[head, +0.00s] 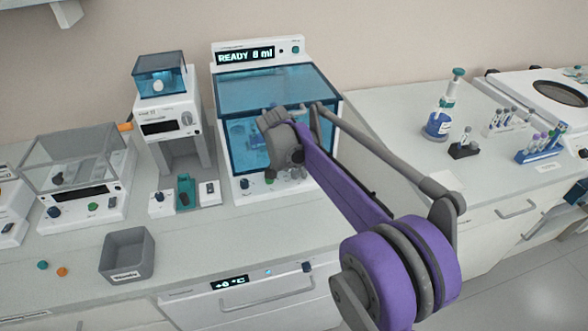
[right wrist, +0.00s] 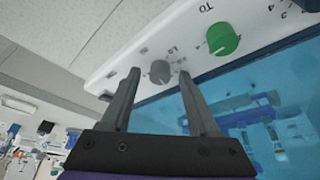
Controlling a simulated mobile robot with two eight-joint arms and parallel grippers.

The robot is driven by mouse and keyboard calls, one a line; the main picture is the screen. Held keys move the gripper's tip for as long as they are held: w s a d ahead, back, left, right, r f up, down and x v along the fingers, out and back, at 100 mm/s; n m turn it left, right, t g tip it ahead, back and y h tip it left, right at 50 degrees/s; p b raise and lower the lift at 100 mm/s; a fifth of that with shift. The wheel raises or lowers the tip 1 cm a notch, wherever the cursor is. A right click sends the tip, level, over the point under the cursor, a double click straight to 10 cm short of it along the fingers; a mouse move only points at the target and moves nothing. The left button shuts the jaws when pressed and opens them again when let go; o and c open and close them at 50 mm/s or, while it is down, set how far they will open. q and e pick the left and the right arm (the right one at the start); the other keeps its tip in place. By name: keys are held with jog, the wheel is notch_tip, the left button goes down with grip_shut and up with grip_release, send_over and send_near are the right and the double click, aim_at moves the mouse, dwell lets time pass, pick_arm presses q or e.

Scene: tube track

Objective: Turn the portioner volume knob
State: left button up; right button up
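The portioner (head: 325,100) is a white machine with a blue clear cover and a display reading "READY 8 ml". Its lower front panel has a dark blue knob (head: 245,184) and a green knob (head: 269,180); the green one also shows in the right wrist view (right wrist: 222,40). A grey knob (right wrist: 160,71) on that panel has small marks that I cannot fully read. My right gripper (right wrist: 158,74) is open and empty. Its fingertips lie on either side of the grey knob in the picture; I cannot tell whether they touch it. In the head view my right arm hides part of the panel. My left gripper is not in view.
A grey bin (head: 128,255) stands at the front left. Left of the portioner are a small balance with a blue cover (head: 160,75) and a clear-covered device (head: 75,160).

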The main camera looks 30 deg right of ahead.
jog(key=v, duration=1)
jog(key=shift+r+p, duration=0.35)
jog(key=shift+r, duration=0.05)
jog(key=shift+s+a, duration=0.1)
jog(key=shift+a, duration=0.05)
